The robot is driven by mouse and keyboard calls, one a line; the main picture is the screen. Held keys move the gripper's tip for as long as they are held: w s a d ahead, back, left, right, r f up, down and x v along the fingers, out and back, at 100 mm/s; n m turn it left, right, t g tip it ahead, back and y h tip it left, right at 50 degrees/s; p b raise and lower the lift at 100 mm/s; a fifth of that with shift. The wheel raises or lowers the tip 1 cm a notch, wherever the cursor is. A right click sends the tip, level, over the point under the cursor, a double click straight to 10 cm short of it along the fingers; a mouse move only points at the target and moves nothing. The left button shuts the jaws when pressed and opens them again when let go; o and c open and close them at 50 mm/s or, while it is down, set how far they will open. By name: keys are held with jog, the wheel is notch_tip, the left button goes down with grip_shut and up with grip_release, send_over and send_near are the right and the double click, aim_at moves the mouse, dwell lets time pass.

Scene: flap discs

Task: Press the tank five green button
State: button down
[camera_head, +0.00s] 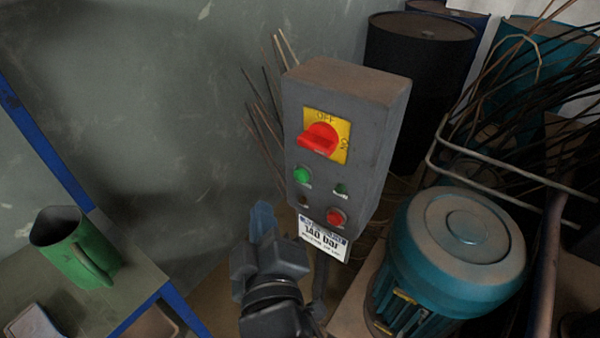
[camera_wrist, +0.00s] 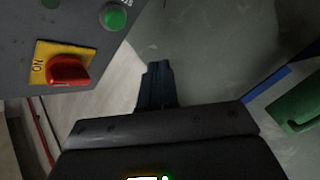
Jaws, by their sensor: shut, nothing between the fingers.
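A grey control box (camera_head: 360,105) stands upright in the middle of the head view. On its face are a red rotary switch (camera_head: 318,139) on a yellow plate, a larger green button (camera_head: 301,175) at left, a small green one (camera_head: 341,188) and a red button (camera_head: 336,217). My gripper (camera_head: 262,218) is shut and empty, below and left of the box, apart from it in the picture. In the wrist view the shut fingers (camera_wrist: 156,85) point past the box's edge. The green button (camera_wrist: 113,17) and red switch (camera_wrist: 68,69) show at upper left. No "tank five" label is readable.
A white "140 bar" sign (camera_head: 323,239) hangs under the box. A teal motor (camera_head: 452,255) stands at right, with dark barrels (camera_head: 420,85) and thin rods behind. A green jug (camera_head: 72,250) stands on a blue-edged table at left.

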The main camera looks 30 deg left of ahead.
jog(key=w+p, duration=0.1)
jog(key=w, duration=0.5)
jog(key=shift+d, duration=0.25)
jog(key=shift+w, duration=0.1)
dwell(1.7)
jog(key=shift+w, duration=0.35)
jog(key=shift+w+d+p, duration=0.1)
jog(key=shift+w+p, duration=0.2)
jog(key=shift+w, duration=0.25)
dwell(0.9)
jog(key=shift+s, duration=0.95)
jog(key=s, duration=0.5)
jog(key=shift+a, duration=0.25)
